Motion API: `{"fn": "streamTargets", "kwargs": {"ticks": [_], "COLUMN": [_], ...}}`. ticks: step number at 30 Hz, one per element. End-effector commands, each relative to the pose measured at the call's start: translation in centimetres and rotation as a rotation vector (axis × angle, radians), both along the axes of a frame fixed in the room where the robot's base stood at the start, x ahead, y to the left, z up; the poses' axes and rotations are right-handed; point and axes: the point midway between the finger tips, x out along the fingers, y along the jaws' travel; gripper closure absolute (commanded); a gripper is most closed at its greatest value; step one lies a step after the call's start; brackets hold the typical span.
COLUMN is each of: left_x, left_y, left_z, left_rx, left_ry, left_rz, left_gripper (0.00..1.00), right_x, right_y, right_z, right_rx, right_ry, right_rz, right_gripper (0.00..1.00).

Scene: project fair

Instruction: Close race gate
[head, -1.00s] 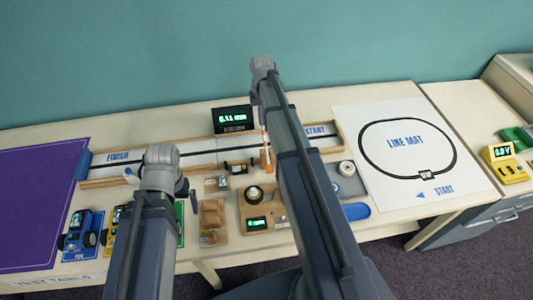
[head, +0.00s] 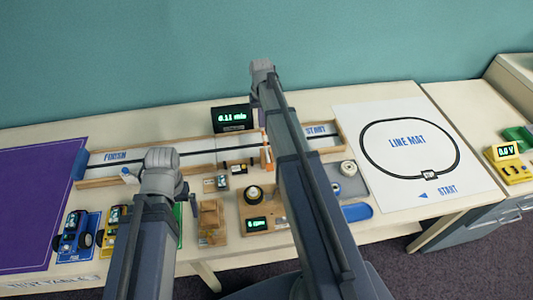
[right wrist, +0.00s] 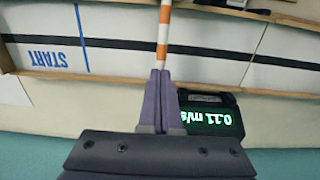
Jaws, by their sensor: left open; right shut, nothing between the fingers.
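The race gate's orange-and-white striped bar (right wrist: 163,35) reaches across the track (right wrist: 115,45) in the right wrist view. In the head view the gate (head: 267,155) shows as a short orange and white piece at the track, partly behind my right arm. My right gripper (right wrist: 161,73) is shut and empty, its fingertips at the near end of the bar; I cannot tell whether they touch it. My left gripper (head: 160,160) is open, over the table near the finish end; its fingers are mostly hidden by its wrist.
A speed display (head: 232,118) stands behind the track, beside my right fingers; it reads 0.11 m/s in the wrist view. Small cars (head: 73,234), a wooden timer box (head: 257,224) and other parts crowd the front. The line mat (head: 407,150) at right is clear.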

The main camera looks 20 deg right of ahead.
Motion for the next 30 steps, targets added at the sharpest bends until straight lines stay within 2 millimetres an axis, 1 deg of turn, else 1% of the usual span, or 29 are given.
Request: {"fn": "streamTargets", "kwargs": {"ticks": [1,9,17,30], "left_x": [0.0,0.0,0.0,0.0], "left_y": [0.0,0.0,0.0,0.0], "left_z": [-0.5,-1.8,-0.3,4.0], "left_rx": [0.0,0.0,0.0,0.0], "left_ry": [0.0,0.0,0.0,0.0], "left_rz": [0.0,0.0,0.0,0.0], "left_gripper": [0.0,0.0,0.0,0.0], "right_x": [0.0,0.2,0.2,0.2], "right_y": [0.0,-0.1,0.0,0.0], "right_z": [-0.5,-1.8,-0.3,4.0], "right_rx": [0.0,0.0,0.0,0.0], "right_ry": [0.0,0.0,0.0,0.0], "right_rz": [0.0,0.0,0.0,0.0], "right_gripper": [1.0,1.0,1.0,1.0]}}
